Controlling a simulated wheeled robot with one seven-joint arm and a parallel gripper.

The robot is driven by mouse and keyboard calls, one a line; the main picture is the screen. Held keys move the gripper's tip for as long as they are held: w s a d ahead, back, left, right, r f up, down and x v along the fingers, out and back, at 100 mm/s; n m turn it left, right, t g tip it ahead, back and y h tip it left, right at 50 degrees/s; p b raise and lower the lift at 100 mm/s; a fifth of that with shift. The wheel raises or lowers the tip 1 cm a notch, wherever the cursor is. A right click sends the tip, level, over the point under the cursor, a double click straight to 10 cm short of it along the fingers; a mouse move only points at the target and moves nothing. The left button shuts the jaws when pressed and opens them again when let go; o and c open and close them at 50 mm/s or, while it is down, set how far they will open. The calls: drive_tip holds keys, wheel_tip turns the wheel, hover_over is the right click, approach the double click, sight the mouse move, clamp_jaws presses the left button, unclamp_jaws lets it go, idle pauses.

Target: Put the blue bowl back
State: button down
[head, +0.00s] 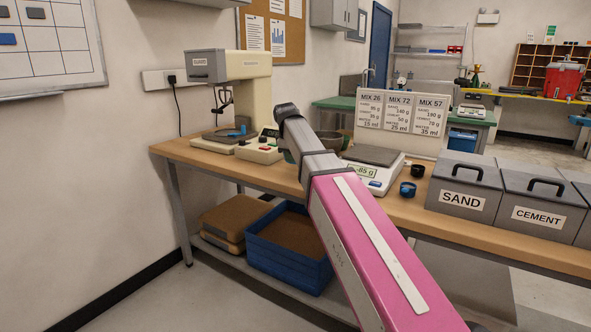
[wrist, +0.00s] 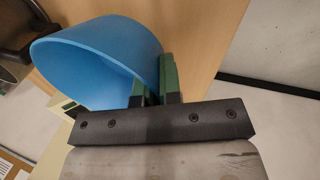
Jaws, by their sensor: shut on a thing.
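The blue bowl (wrist: 95,55) fills the upper left of the wrist view, tilted, with its opening towards the lower left. My gripper (wrist: 156,84) has its green fingers shut on the bowl's wall at its right side. In the head view my pink and grey arm reaches over the workbench and hides the gripper and most or all of the bowl. I cannot tell there whether the bowl touches the bench. In the wrist view a wooden surface lies behind the bowl.
On the workbench (head: 178,152) stand a press machine (head: 228,65), a small white device (head: 260,151), a grey bowl (head: 331,141), a scale (head: 369,173) reading about -85 g, small dark cups (head: 407,188), a mix card board (head: 402,118), and SAND (head: 463,182) and CEMENT (head: 541,204) bins. A blue crate (head: 290,262) sits below.

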drive_tip(key=shift+w+d+f, duration=0.1)
drive_tip(key=shift+d+f, duration=0.5)
drive_tip(key=shift+d, duration=0.2)
drive_tip(key=shift+f, duration=1.85)
drive_tip(key=shift+f, duration=0.1)
drive_tip(key=c, duration=1.3)
unclamp_jaws()
drive_tip(key=v, duration=1.2)
drive_tip(key=shift+a, duration=0.1)
